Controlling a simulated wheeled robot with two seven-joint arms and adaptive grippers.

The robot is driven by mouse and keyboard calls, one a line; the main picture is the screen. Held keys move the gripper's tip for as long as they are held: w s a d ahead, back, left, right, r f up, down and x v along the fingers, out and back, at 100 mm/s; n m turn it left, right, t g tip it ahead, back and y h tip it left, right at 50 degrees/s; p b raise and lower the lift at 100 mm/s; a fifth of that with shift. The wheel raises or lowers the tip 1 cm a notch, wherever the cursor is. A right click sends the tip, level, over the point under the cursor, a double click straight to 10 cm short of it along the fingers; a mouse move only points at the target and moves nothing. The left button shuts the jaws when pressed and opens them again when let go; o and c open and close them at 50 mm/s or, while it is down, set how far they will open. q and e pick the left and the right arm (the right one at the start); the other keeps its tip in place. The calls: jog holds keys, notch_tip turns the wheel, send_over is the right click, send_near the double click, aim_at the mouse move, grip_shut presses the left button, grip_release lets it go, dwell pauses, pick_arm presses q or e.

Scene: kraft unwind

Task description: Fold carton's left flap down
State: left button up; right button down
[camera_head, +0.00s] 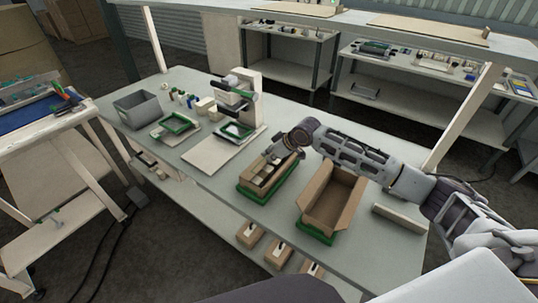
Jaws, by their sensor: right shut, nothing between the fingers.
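An open, empty brown carton (318,222) stands on a green-edged base (316,235) near the front of the grey table. Its flap panels stand up around the opening; I cannot clearly tell the left flap from the left wall. My right gripper (273,156) is shut and empty. It is up and to the left of this carton, over a smaller brown box (249,183) with pale items in it, on a green tray (252,196). I cannot tell if it touches that box. My right forearm passes over the carton's far end and hides part of it. My left gripper is out of view.
A white device (246,88) stands on a pale board at the back, with green frames (175,125) and a grey bin (136,108) to its left. A pale bar (400,218) lies right of the carton. Table (205,190) space left of the small box is clear.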

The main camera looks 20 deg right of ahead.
jog(key=shift+w+a, duration=0.15)
jog(key=shift+w, duration=0.05)
dwell(0.3)
jog(key=shift+w+a+r+p, duration=0.15)
jog(key=shift+w+a+p, duration=0.2)
jog(key=shift+w, duration=0.05)
jog(key=shift+r, duration=0.1)
dwell(0.5)
jog(key=shift+w+r+p, duration=0.1)
jog(key=shift+r+p, duration=1.85)
jog(key=shift+p, duration=0.35)
jog(key=shift+s+d+r, duration=0.2)
jog(key=shift+r, duration=0.05)
jog(key=b+v, duration=0.2)
jog(key=v, duration=0.7)
jog(key=shift+s, duration=0.25)
jog(key=c, duration=2.2)
grip_release()
jog(key=shift+d+f, duration=0.1)
jog(key=shift+f, duration=0.05)
